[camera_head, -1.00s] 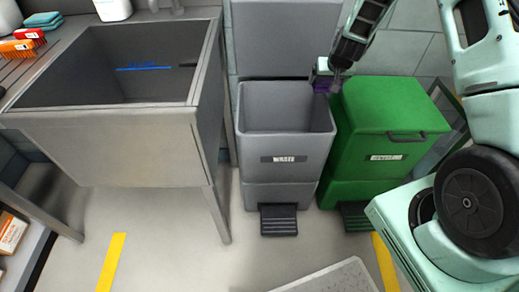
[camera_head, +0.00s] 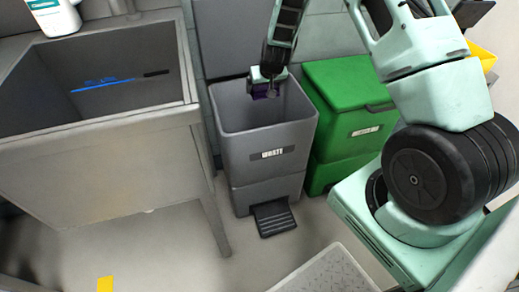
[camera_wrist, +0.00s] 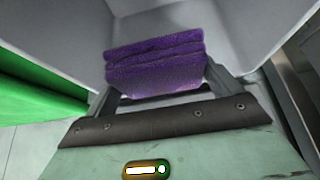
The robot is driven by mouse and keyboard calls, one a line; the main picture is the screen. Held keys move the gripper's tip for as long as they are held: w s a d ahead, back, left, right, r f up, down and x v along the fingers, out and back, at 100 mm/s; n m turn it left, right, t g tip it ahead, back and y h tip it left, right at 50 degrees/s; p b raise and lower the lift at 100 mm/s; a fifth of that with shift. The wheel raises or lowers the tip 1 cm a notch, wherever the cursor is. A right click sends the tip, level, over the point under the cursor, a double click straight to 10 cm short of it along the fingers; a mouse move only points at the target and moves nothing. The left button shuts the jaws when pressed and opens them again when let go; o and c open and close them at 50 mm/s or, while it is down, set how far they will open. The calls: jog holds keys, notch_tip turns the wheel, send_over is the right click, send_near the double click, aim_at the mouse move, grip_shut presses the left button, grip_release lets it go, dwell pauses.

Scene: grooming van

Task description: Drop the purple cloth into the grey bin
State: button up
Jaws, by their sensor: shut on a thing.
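The purple cloth (camera_wrist: 155,66) is a folded stack held between the fingers of my gripper (camera_wrist: 157,88) in the wrist view. In the head view my gripper (camera_head: 265,88) is over the open grey bin (camera_head: 266,155), near its back rim, and a little of the purple cloth (camera_head: 262,94) shows below it. The bin has a "WASTE" label and a black pedal, and its lid stands raised. The bin's pale inner walls (camera_wrist: 230,30) surround the cloth in the wrist view. I cannot tell how deep the cloth is.
A green closed bin (camera_head: 345,95) stands right of the grey bin. A grey metal sink (camera_head: 100,145) with a blue item (camera_head: 100,85) inside stands to the left. A speckled pale platform (camera_head: 325,272) lies in front on the floor.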

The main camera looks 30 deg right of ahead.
notch_tip(320, 180, down, 2)
jog(key=shift+f+b, duration=0.15)
jog(key=shift+b, duration=0.35)
jog(key=o, duration=0.7)
jog(key=p+v, duration=0.3)
jog(key=v, duration=1.4)
jog(key=shift+r, duration=0.25)
jog(key=shift+s, duration=0.1)
